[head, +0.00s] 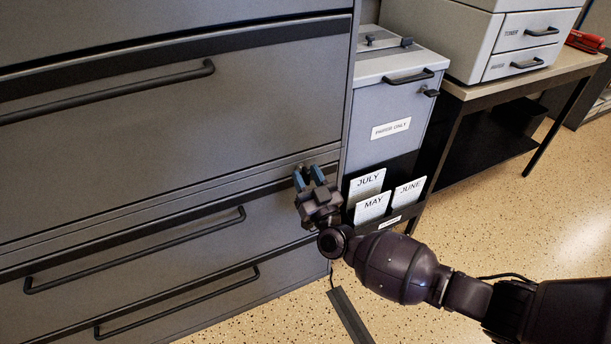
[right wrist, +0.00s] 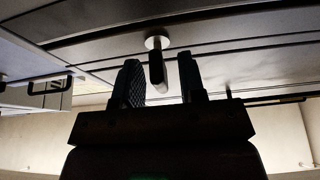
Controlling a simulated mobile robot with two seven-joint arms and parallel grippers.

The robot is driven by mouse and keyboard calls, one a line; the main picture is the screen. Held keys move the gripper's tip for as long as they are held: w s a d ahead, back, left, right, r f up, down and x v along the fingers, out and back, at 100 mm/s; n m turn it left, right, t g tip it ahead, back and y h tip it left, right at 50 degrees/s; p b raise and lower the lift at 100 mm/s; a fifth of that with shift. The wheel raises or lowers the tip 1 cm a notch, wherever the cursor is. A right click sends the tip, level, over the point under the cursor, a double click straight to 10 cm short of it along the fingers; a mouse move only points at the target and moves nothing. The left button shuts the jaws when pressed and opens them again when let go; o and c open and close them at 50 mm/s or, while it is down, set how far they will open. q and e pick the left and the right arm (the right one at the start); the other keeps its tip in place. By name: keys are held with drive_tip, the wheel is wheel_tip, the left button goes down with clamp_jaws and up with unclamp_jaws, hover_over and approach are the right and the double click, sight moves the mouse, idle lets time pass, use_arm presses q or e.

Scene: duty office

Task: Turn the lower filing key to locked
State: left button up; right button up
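The dark grey filing cabinet (head: 180,130) fills the left of the head view. My right gripper (head: 309,175) is at its right front edge, on the strip between the large drawer and the lower drawers. In the right wrist view, a filing key (right wrist: 156,68) sticks out from a round silver lock face (right wrist: 157,41). My right gripper (right wrist: 161,82) is open, with one finger on each side of the key's end and a gap showing on both sides. In the head view the key is mostly hidden by the fingers. My left gripper is out of view.
A grey box (head: 400,105) labelled "paper only" stands right of the cabinet, with a rack of month cards (head: 372,207) at its front. A printer (head: 520,45) stands on a table (head: 470,90) further right. Long drawer handles (head: 140,250) project from the cabinet. Speckled floor is open at lower right.

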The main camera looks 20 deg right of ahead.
drive_tip(key=shift+w+r, duration=0.1)
drive_tip(key=shift+w, duration=0.15)
clamp_jaws()
